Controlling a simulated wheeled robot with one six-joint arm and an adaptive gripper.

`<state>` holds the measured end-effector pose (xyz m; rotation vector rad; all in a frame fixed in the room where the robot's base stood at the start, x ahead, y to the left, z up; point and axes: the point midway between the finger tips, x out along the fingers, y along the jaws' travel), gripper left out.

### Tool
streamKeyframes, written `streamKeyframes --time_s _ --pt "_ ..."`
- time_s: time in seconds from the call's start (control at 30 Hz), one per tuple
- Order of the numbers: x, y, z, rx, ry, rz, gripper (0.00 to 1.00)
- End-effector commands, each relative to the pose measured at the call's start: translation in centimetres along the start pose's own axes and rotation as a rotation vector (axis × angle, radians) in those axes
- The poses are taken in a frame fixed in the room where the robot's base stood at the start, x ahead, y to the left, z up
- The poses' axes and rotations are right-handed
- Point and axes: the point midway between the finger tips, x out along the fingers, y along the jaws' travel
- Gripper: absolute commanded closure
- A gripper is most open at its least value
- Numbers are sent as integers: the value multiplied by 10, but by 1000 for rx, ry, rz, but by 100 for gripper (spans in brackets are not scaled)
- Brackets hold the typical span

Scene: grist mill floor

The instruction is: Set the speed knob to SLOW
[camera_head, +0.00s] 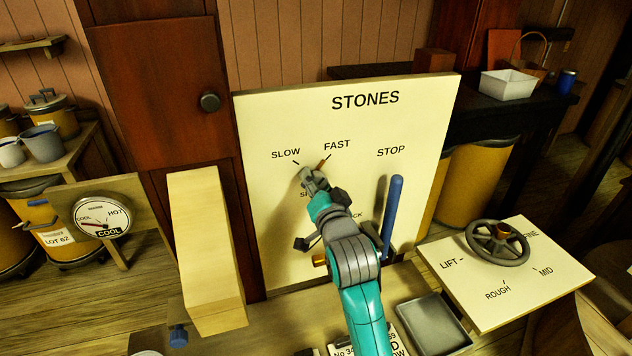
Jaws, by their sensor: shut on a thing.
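The cream STONES panel (410,118) stands upright in front of me, with SLOW (285,154) printed to the left of FAST (337,145). My gripper (311,178) is at the panel face just below these words, shut on the speed knob. Only a small brown part of the speed knob (321,164) shows past the fingers, and it points up and right toward the FAST mark. The rest of the knob is hidden by my gripper. A label below it is partly covered.
A blue STOP lever (392,215) stands close to the right of my arm. A pale wooden chute (203,245) is at the left. A handwheel (498,240) sits on a board at the right. A grey tray (432,322) lies below.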

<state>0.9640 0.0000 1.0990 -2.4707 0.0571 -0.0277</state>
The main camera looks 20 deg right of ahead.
Motion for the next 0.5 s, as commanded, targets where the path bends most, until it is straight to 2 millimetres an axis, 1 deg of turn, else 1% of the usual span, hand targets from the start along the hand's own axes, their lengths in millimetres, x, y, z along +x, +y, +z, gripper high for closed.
streamKeyframes --time_s 0.5 --pt "0 1 0 -459 15 -15 93"
